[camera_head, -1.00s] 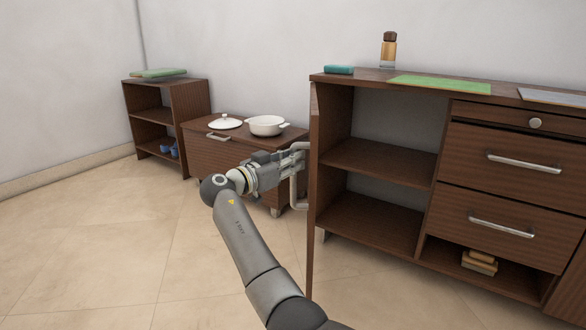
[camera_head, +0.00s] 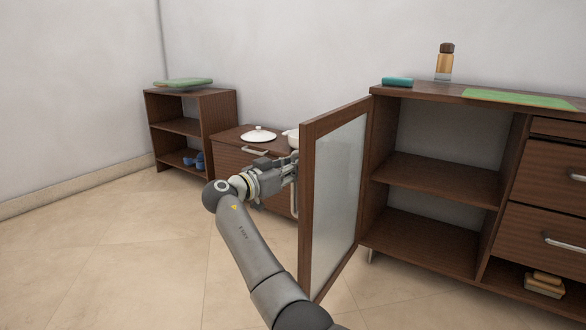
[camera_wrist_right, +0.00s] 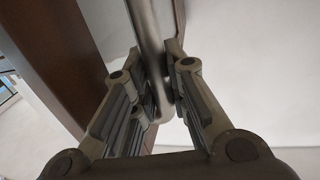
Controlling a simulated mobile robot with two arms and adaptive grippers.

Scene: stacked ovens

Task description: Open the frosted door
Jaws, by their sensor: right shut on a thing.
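The frosted door (camera_head: 336,200) has a brown wooden frame around a pale translucent pane. In the head view it stands swung out from the left end of the wooden cabinet, with its inner face showing. My right gripper (camera_head: 289,174) is at the door's outer side, its fingertips partly behind the frame edge. In the right wrist view the right gripper (camera_wrist_right: 160,85) is shut on the metal bar handle (camera_wrist_right: 150,42), which runs between its fingers. My left gripper is out of view.
The opened cabinet compartment (camera_head: 440,168) has a shelf and looks empty. Floor (camera_head: 130,265) at the left is clear.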

